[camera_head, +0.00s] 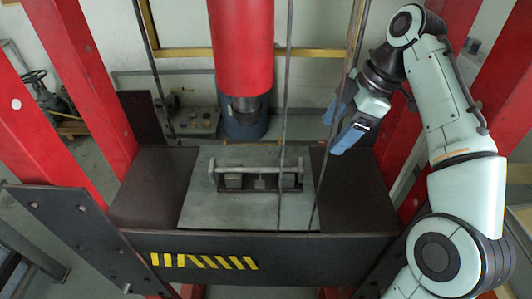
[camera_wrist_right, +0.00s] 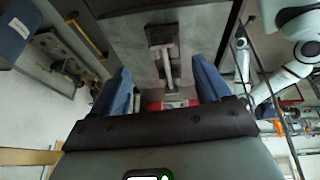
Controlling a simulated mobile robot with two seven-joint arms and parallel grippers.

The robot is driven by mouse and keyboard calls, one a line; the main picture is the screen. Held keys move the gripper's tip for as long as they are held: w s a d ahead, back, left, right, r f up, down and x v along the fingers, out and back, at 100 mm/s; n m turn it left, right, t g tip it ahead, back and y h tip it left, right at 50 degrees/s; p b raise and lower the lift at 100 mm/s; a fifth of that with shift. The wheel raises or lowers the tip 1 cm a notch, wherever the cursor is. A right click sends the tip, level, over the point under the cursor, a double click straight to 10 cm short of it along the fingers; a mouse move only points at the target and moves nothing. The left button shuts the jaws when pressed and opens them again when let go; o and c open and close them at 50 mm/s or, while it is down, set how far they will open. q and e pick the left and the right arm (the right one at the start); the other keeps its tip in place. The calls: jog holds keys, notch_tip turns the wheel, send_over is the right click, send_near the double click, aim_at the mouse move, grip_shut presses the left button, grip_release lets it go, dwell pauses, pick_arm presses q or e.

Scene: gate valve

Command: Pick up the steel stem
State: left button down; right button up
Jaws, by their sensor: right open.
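The steel stem (camera_head: 258,169) is a grey bar lying level across a low dark holder on a grey plate in the head view. In the right wrist view, a grey rod that looks like the stem (camera_wrist_right: 168,70) shows between the two blue fingers, farther off than them. My right gripper (camera_head: 332,134) is open and empty, with its blue fingers above and to the right of the stem, clear of it. It also shows in the right wrist view (camera_wrist_right: 160,66). My left gripper is not in view.
A red press cylinder (camera_head: 242,45) hangs above the back of the grey plate (camera_head: 206,208). Thin dark rods or cables (camera_head: 287,80) run down near the stem. Red frame posts (camera_head: 85,75) stand at both sides. The dark bench top (camera_head: 155,185) beside the plate is clear.

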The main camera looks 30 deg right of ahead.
jog(key=x, duration=0.8)
jog(key=shift+w+d, duration=0.1)
jog(key=x, duration=0.4)
jog(key=shift+f, duration=0.3)
jog(key=shift+a+f, duration=0.25)
jog(key=shift+f, duration=0.05)
grip_shut()
jog(key=shift+r, duration=0.15)
